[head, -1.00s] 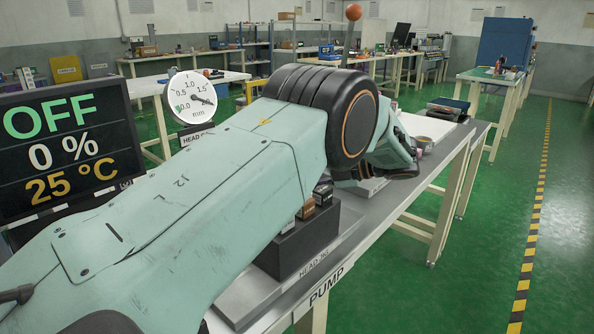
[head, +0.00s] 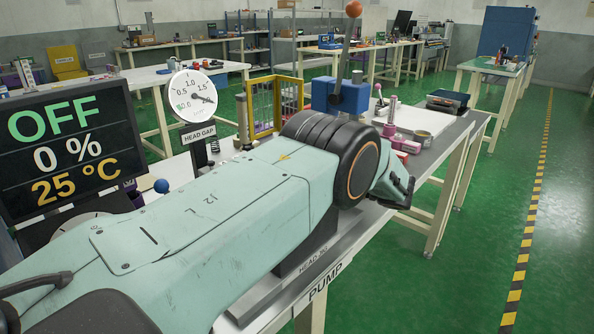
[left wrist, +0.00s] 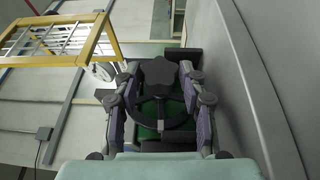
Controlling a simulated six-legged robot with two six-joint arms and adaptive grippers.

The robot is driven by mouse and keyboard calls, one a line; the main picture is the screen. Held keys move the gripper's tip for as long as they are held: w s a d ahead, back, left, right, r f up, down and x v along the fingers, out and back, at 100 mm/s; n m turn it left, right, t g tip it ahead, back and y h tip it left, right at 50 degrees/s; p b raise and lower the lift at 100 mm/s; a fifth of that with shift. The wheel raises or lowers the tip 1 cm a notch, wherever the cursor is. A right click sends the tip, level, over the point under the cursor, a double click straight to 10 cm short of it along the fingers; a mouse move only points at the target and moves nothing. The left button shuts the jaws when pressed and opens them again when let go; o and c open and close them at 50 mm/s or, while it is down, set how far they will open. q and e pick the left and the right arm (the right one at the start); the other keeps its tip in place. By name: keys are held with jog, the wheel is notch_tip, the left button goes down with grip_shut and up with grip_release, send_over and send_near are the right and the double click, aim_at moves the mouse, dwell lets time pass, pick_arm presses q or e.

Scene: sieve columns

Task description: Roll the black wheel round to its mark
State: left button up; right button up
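In the left wrist view a black wheel (left wrist: 165,122) with a thin rim and spokes shows between the fingers of my left gripper (left wrist: 158,82). A dark star-shaped knob stands in front of its upper part. The fingers are spread apart, one on each side of the knob; I cannot tell whether they touch the wheel. In the head view my left gripper (head: 402,190) is small and dark beyond my large arm link, over the bench's right edge. The wheel cannot be made out there, and I see no clear mark. My right gripper is out of view.
The grey bench (head: 466,130) carries a blue block (head: 341,92) with a red-balled lever, a yellow-framed guard (head: 275,103) and a head gap gauge (head: 192,97). A screen (head: 68,145) reads OFF, 0 %, 25 °C. Green floor to the right is clear.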

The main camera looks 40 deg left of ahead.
pick_arm(q)
jog(key=shift+o, duration=1.2)
jog(key=shift+v, duration=3.8)
jog(key=shift+w+d, duration=0.1)
